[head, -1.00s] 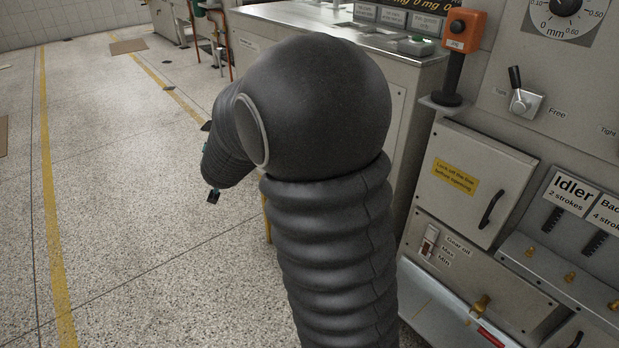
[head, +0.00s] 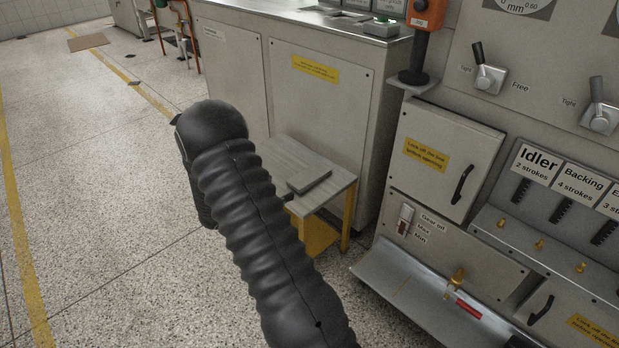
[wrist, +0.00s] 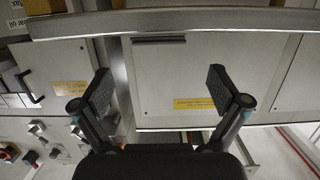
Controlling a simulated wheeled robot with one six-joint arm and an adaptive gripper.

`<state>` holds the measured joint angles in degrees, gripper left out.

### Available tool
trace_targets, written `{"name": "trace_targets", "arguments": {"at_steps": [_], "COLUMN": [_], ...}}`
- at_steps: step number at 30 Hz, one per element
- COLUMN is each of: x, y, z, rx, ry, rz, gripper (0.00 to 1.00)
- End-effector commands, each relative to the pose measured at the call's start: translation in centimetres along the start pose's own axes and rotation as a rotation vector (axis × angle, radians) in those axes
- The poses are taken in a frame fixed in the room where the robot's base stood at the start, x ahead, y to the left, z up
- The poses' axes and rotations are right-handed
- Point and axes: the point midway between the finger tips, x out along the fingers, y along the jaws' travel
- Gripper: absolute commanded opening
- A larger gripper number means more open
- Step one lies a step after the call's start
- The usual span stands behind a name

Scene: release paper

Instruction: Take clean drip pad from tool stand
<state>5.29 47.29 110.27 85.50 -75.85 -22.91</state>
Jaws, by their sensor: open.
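A small low stand (head: 334,181) with a grey top and yellow legs stands in front of the grey cabinet in the head view. A flat dark grey pad (head: 309,182) lies on its top; I take it for the drip pad. My dark ribbed arm covers the stand's left part, and the fingers are mostly hidden behind it. In the wrist view my gripper (wrist: 163,91) is open, its two black fingers wide apart with nothing between them. They face cabinet panels. I cannot make out the pad in the wrist view.
A grey cabinet (head: 318,105) stands close behind the stand. To the right is a machine with a handled door (head: 445,160), an orange pendant (head: 425,15) and a projecting metal tray (head: 425,308). Open speckled floor (head: 90,200) lies to the left.

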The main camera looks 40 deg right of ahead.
Motion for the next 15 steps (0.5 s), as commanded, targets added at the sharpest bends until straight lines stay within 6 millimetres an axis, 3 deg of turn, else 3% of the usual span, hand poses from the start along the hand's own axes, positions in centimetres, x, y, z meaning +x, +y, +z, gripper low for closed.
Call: {"name": "trace_targets", "arguments": {"at_steps": [6,15], "x": [4.0,6.1], "y": [0.1,0.0], "z": [0.0,0.0], "rx": [0.001,0.0], "ry": [-0.001,-0.002], "rz": [0.002,-0.002], "gripper": [0.98,0.98]}}
